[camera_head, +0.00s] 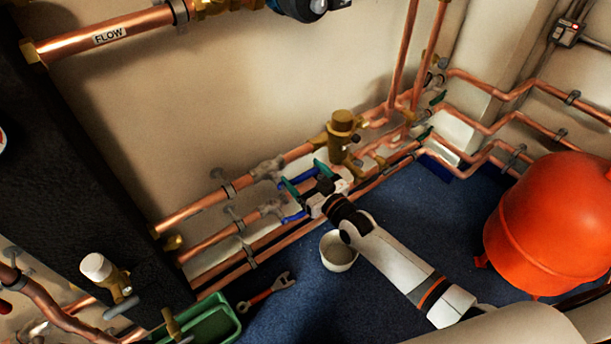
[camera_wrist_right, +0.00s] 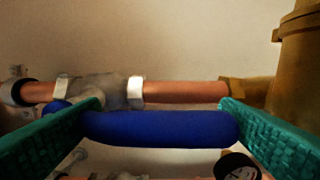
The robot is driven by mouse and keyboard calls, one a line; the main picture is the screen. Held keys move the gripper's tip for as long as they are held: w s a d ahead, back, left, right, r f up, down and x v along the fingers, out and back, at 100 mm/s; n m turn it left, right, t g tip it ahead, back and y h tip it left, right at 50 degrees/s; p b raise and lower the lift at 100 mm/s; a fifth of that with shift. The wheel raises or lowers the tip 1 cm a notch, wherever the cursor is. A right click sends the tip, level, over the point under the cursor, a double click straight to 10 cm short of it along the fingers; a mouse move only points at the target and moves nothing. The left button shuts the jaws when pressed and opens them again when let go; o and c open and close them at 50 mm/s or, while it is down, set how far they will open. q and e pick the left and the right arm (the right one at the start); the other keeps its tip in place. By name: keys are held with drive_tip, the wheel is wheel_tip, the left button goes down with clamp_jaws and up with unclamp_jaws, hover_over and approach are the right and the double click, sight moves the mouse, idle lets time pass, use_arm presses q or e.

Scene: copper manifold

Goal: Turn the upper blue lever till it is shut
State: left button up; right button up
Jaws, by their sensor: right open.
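The upper blue lever (camera_wrist_right: 160,128) lies level across the right wrist view, roughly parallel to the copper pipe behind it. Its grey valve body (camera_wrist_right: 108,90) sits on that pipe, and in the head view the valve (camera_head: 268,169) is just left of the gripper. My right gripper (camera_wrist_right: 161,106) is open, its two green fingers on either side of the lever's length. The fingers hide parts near the lever's ends, and I cannot tell whether they touch it. In the head view my right gripper (camera_head: 305,178) is at the pipes. A lower blue lever (camera_head: 294,217) shows beneath it. My left gripper is not in view.
A brass fitting (camera_head: 341,135) stands on the pipe right of the gripper. A white bucket (camera_head: 338,252), a wrench (camera_head: 268,290) and a green tray (camera_head: 232,311) are on the blue floor. A red tank (camera_head: 550,225) stands at right.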

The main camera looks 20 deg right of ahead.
drive_tip(key=shift+c, duration=0.2)
drive_tip(key=c, duration=1)
drive_tip(key=shift+f, duration=0.1)
drive_tip(key=shift+c, duration=0.2)
